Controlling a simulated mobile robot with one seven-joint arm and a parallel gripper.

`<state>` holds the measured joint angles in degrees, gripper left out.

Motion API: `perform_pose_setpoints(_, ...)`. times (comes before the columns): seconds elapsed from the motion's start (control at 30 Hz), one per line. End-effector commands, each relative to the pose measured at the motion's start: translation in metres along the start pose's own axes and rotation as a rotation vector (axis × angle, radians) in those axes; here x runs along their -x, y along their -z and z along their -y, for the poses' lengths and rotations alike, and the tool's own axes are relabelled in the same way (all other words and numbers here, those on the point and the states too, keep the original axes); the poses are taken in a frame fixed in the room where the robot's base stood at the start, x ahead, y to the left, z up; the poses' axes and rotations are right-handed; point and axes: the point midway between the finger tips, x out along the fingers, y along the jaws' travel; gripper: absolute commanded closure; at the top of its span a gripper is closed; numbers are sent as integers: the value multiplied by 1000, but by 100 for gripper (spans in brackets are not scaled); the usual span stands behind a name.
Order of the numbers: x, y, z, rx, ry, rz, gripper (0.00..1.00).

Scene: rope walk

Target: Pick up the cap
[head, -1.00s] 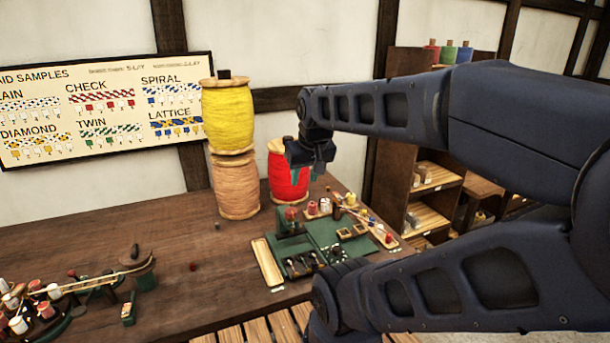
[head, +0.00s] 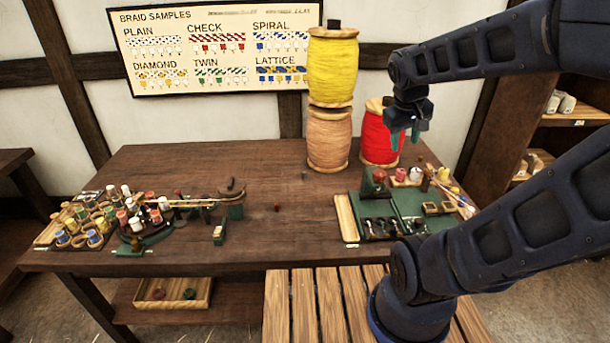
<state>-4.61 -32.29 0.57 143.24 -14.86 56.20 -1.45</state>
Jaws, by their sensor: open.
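No object is plainly recognisable as the cap. Small candidates lie on the wooden table (head: 270,235): a dark red piece (head: 277,207) near the middle and a dark grey piece (head: 304,175) farther back. A dark piece (head: 333,23) also tops the yellow spool (head: 333,70). My gripper (head: 404,138) is open and empty, its teal fingers pointing down. In the picture it overlaps the red spool (head: 377,140) at the table's back right. It is far from the small pieces on the middle of the table.
A green tool board (head: 408,200) stands at the right, partly behind my arm. A braiding stand with several bobbins (head: 135,225) fills the left. The yellow spool sits on a tan spool (head: 328,138). A slatted bench (head: 310,305) is in front. The table's middle is mostly clear.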

Motion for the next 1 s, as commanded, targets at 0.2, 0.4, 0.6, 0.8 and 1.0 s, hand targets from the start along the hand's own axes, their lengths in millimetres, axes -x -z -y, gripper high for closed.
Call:
perform_pose_setpoints(0.2,-28,30,-9,225,-126,109,57)
perform_pose_setpoints(0.4,-53,62,-12,434,-241,192,57)
perform_pose_setpoints(0.6,-79,98,-9,654,-355,259,57)
perform_pose_setpoints(0.8,-107,136,4,878,-467,312,57)
perform_pose_setpoints(1.0,-138,176,27,1111,-579,349,57)
